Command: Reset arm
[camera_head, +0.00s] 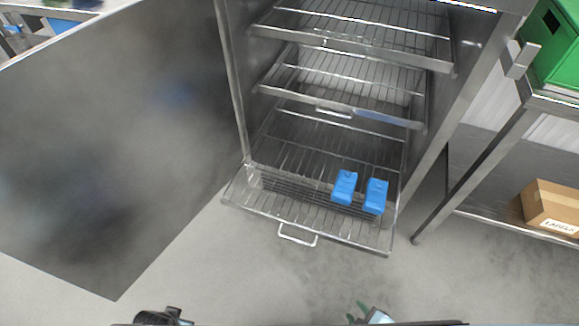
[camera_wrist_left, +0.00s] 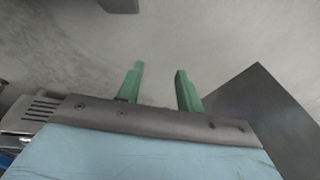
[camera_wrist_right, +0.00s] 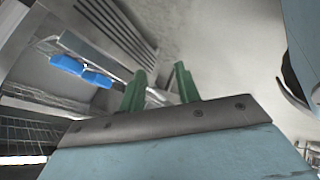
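My right gripper (camera_head: 362,308) shows at the bottom edge of the head view, below the pulled-out bottom rack. In the right wrist view its green fingers (camera_wrist_right: 158,88) stand apart with nothing between them. In the left wrist view my left gripper (camera_wrist_left: 158,85) has its green fingers apart and empty, over bare grey floor. In the head view, only a dark part of my left arm shows at the bottom left. Two blue containers (camera_head: 344,187) (camera_head: 376,196) stand side by side on the bottom rack, apart from both grippers. They also show in the right wrist view (camera_wrist_right: 80,70).
A steel cabinet stands open, with its door (camera_head: 110,130) swung out left and several wire racks inside. The bottom rack (camera_head: 300,217) sticks out with a handle (camera_head: 298,236). At right, a shelf holds a labelled cardboard box (camera_head: 552,205) and a green crate (camera_head: 560,45). Floor in front is clear.

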